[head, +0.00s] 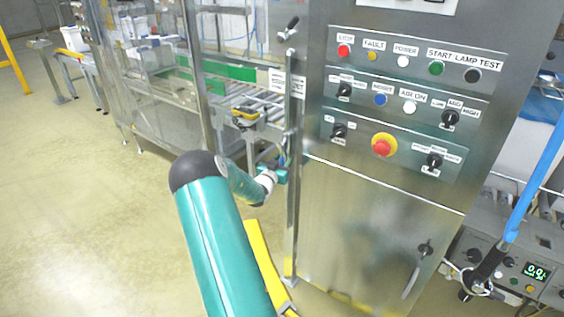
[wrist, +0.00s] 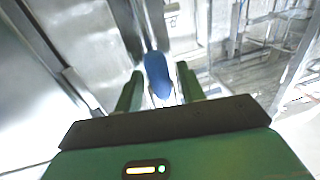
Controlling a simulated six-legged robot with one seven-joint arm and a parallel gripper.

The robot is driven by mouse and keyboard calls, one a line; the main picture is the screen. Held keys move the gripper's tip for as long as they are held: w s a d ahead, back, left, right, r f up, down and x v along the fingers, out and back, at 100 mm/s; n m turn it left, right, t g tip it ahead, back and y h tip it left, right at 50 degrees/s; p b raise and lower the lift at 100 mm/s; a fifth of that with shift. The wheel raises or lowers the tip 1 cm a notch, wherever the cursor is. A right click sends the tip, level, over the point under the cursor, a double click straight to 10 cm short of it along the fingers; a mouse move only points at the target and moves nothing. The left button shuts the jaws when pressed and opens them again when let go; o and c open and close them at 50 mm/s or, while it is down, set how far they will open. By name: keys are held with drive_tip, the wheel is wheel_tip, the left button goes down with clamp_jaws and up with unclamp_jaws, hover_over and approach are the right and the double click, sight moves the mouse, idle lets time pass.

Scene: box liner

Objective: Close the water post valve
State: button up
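A thin steel post (head: 292,215) stands at the left edge of the control cabinet; I take it for the water post. My gripper (head: 281,174) is beside this post at about mid height, reached past my teal arm. In the wrist view, my gripper (wrist: 160,70) has its two green fingers apart. A blue rounded handle (wrist: 157,75), which looks like the valve lever, shows between the fingers, with small gaps visible at its sides. I cannot tell whether either finger touches it. The handle and valve body are not clear in the head view.
The steel control cabinet (head: 375,240) with buttons and knobs stands just right of the post. A roller conveyor (head: 245,105) and clear-walled machine frame lie behind. A yellow bar (head: 262,262) is low near the post. Open floor (head: 80,220) is at left.

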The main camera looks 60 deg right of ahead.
drive_tip(key=shift+c, duration=0.2)
clamp_jaws()
drive_tip(key=shift+d, duration=0.1)
drive_tip(key=shift+w, duration=0.15)
drive_tip(key=w+d+r+m+g+h, duration=0.1)
drive_tip(key=w+r+m, duration=0.5)
drive_tip(key=m, duration=1.4)
drive_tip(key=shift+w+r+g+h, duration=0.25)
drive_tip(key=shift+r+g+h, duration=0.25)
drive_tip(key=shift+g, duration=0.9)
